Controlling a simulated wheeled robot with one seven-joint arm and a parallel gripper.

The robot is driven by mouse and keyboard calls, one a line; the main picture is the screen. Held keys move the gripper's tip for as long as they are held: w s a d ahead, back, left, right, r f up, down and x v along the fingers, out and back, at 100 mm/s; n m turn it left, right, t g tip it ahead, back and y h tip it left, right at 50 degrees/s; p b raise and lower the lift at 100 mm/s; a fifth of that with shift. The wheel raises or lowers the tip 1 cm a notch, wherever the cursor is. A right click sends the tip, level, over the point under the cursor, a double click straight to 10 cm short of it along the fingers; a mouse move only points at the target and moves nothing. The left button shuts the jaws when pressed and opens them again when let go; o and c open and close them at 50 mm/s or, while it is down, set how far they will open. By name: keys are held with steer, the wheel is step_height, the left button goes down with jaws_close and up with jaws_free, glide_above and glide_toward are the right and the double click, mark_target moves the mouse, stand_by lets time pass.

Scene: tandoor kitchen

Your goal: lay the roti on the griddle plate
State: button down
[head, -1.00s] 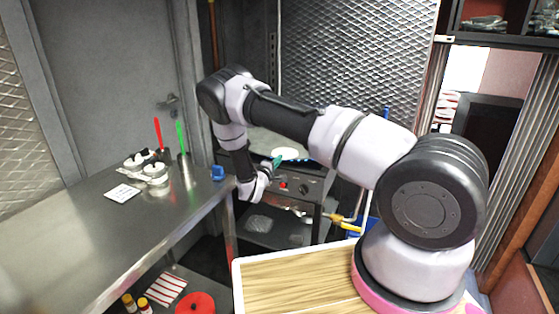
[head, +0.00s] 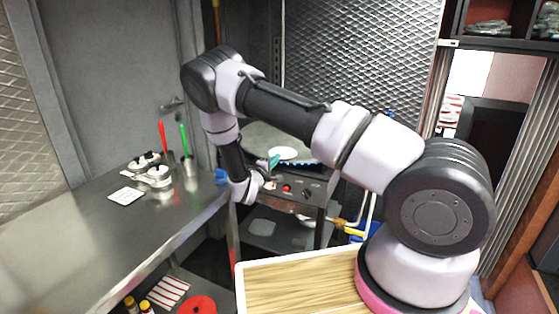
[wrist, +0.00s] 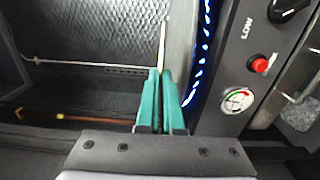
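The roti (head: 283,153) shows in the head view as a pale flat disc at the tip of my gripper (head: 272,162). In the wrist view my gripper's teal fingers (wrist: 161,90) are close together on the roti (wrist: 162,45), which shows edge-on as a thin pale strip. The griddle plate (head: 262,136) is a grey round surface on the stove, partly behind my arm. The roti overlaps the plate in the head view. In the wrist view it is beside the plate's edge (wrist: 181,45); whether they touch is unclear.
Blue flames (wrist: 203,50) show under the plate. The stove's front panel (head: 305,190) has a red button (wrist: 260,63), a dial and a gauge. A steel counter (head: 90,225) stands left, holding a cup with red and green utensils (head: 190,165). A wooden board (head: 300,285) lies in front.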

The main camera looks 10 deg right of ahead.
steer(key=s+a+r, duration=0.3)
steer(key=s+a, duration=0.2)
steer(key=s, duration=0.1)
steer(key=shift+s, duration=0.4)
steer(key=w+d+g, duration=0.1)
steer(key=w+d, duration=0.1)
steer(key=w, duration=0.2)
steer(key=w+d+r+g, duration=0.1)
steer(key=w+d, duration=0.2)
steer(key=w, duration=0.1)
steer(key=w+d+r+m+g, duration=0.1)
steer(key=w+d, duration=0.1)
steer(key=w, duration=0.2)
steer(key=shift+w+d+y, duration=0.15)
steer(key=shift+d+y, duration=0.05)
steer(key=shift+y, duration=0.2)
steer(key=w+d+r+n+g+y, duration=0.1)
steer(key=w+d+r+g+y, duration=0.1)
steer(key=w+d+r, duration=0.55)
steer(key=shift+w+d+f, duration=0.1)
steer(key=shift+w+f, duration=0.2)
steer(key=shift+f, duration=1.5)
steer(key=shift+w+d+f, duration=0.1)
steer(key=shift+w+f, duration=0.25)
steer(key=shift+f, duration=1.45)
steer(key=shift+w+f, duration=0.3)
steer(key=shift+f, duration=1.5)
